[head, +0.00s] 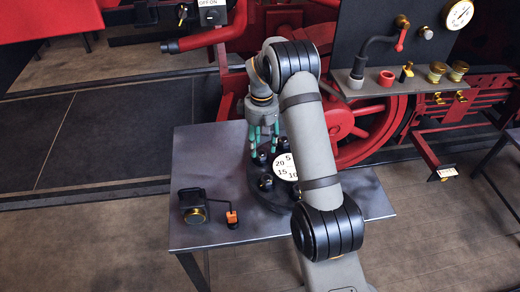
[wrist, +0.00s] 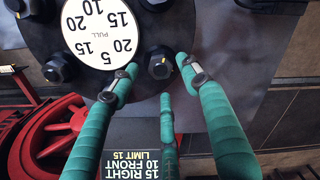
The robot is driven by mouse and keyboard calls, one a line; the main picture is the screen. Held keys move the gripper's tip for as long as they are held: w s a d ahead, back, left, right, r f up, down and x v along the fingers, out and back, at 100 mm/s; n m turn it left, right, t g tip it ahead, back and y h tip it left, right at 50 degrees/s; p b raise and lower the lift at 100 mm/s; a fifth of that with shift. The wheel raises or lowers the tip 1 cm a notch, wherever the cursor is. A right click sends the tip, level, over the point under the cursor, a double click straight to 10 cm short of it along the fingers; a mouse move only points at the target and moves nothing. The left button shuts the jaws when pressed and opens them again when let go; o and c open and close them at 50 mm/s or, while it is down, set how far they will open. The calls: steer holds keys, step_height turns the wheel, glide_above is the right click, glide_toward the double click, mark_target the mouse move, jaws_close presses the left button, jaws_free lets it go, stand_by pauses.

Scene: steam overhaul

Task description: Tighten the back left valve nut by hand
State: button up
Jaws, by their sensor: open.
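A dark round flange (head: 270,196) lies on the grey table, with several black nuts around a white dial plate (head: 286,168). My gripper (head: 262,146) has green fingers pointing down over the flange's back left part. In the wrist view, its fingertips (wrist: 158,72) are spread apart and empty. A black nut (wrist: 158,63) with a small yellow mark shows between and just beyond the tips. I cannot tell whether any finger touches it. Other nuts show in the wrist view, one with a yellow mark (wrist: 57,70) at the left. The dial plate (wrist: 98,38) reads 20, 15, 10, 5.
A black device (head: 195,208) and a small orange-topped part (head: 231,217) stand on the table's (head: 212,160) left front. A backboard (head: 390,75) with a lever, gauge and fittings stands behind. Red wheels and machinery lie beyond. A printed label (wrist: 145,150) shows below the flange in the wrist view.

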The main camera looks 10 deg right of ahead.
mark_target(261, 153)
steer(key=shift+f, duration=1.65)
steer(key=shift+c, duration=0.6)
steer(key=c, duration=1.1)
